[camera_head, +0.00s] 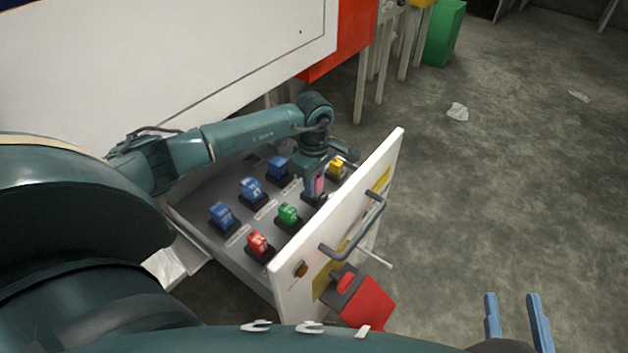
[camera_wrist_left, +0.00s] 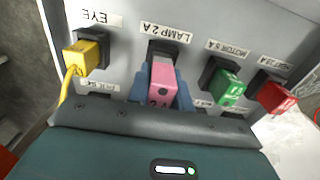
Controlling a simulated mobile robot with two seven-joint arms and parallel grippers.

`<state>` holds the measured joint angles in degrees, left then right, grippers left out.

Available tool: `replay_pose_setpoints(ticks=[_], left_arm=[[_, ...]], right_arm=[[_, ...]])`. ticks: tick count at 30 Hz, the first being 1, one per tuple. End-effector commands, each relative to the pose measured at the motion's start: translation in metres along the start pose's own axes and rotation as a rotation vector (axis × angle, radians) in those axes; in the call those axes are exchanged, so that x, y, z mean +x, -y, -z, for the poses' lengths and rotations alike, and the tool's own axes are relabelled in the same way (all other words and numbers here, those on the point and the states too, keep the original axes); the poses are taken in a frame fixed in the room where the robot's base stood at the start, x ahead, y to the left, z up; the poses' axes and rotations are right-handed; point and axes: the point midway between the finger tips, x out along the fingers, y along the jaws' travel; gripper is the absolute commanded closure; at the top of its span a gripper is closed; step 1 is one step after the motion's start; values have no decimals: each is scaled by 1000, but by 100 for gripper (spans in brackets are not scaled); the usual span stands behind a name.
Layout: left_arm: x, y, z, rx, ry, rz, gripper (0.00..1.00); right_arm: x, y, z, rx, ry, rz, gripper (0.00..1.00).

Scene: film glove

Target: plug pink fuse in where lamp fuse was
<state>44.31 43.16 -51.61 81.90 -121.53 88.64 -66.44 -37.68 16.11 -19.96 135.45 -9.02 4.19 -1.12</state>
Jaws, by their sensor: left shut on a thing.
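The pink fuse (camera_head: 320,185) is in my left gripper (camera_head: 314,190) over the drawer panel. In the left wrist view the pink fuse (camera_wrist_left: 162,84) sits between the blue fingers of my left gripper (camera_wrist_left: 163,95), which are shut on it. It lines up with the black socket (camera_wrist_left: 166,50) labelled LAMP 2 A. Its far end is at the socket, but I cannot tell how deep it is in. My right gripper (camera_head: 517,322) is open and empty at the lower right, over the floor.
A yellow fuse with a cord (camera_wrist_left: 84,56) is left of the lamp socket, beside the EYE label. A green fuse (camera_wrist_left: 229,87) and a red fuse (camera_wrist_left: 277,97) are to its right. Several blue fuses (camera_head: 252,188) stand further in. The white drawer front (camera_head: 335,215) has a grey handle (camera_head: 352,236).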

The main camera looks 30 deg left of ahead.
Motion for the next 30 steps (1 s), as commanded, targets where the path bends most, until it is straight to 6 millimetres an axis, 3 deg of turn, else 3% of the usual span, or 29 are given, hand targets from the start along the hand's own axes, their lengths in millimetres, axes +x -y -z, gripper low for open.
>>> replay_pose_setpoints(ticks=[15, 16, 25, 30], left_arm=[[14, 0, 0, -1, 0, -1, 100], [13, 0, 0, -1, 0, -1, 77], [13, 0, 0, -1, 0, 0, 53], [13, 0, 0, 0, 0, 0, 53]], right_arm=[[-2, 2, -12, -2, 1, 1, 64], [-2, 2, -11, -2, 1, 1, 64], [-2, 2, -13, -1, 7, 2, 64], [-2, 3, -14, -1, 10, 3, 64]])
